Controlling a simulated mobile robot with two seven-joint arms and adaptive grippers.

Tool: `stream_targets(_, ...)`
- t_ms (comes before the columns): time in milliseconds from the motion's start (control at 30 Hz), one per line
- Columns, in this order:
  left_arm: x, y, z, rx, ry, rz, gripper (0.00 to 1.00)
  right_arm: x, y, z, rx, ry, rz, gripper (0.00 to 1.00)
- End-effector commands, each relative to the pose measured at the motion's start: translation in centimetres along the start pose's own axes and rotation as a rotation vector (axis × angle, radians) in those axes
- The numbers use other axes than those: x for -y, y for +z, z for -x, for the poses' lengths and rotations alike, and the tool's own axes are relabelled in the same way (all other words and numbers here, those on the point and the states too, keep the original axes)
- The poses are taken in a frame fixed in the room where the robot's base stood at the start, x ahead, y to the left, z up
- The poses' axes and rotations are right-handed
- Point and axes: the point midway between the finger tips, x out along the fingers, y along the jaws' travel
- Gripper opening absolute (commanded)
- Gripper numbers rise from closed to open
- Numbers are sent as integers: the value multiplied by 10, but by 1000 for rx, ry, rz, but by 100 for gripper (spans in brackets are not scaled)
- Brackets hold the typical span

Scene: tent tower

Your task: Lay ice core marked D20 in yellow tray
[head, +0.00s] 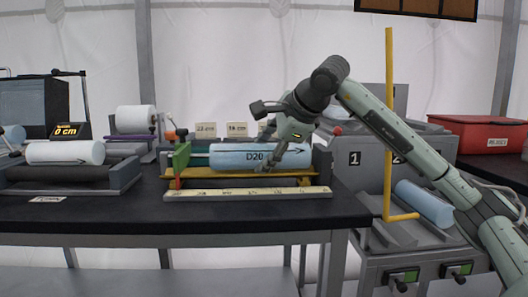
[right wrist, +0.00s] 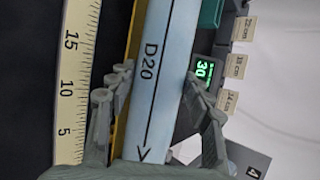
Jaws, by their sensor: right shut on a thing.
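The ice core marked D20 (head: 230,156) is a pale blue cylinder lying level, with a black arrow pointing right. My right gripper (head: 268,162) is shut on it near its right part; in the right wrist view the fingers (right wrist: 155,90) stand on both sides of the core (right wrist: 160,60). A yellow tray (head: 245,184) runs directly beneath the core, with a green end piece (head: 181,160) at its left. Its yellow edge also shows beside the core in the right wrist view (right wrist: 122,125). Whether the core touches the tray is hidden. My left gripper is not in view.
A ruler (head: 245,194) lies along the black table's front edge. At left, another core (head: 65,152) lies on a dark cradle near a "0 cm" display (head: 66,131). At right stand a numbered grey cabinet (head: 355,175), a yellow post (head: 388,120), a pale core (head: 424,204) and a red case (head: 478,134).

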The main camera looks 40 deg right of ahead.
Motion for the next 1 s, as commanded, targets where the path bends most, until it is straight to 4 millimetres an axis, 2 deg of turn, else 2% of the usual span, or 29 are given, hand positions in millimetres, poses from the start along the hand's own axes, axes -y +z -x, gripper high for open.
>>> stream_targets(33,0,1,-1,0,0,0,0,-9,-2,-6,-8,27,5,0)
stream_targets(600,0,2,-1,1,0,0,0,-11,-1,-7,-7,28,6,0)
stream_targets(633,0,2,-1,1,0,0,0,-11,-1,-7,-7,28,6,52)
stream_targets(800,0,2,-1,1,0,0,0,-10,-1,-7,-7,27,6,73)
stream_targets(1000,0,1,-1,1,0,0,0,-8,-1,-5,-6,20,4,74)
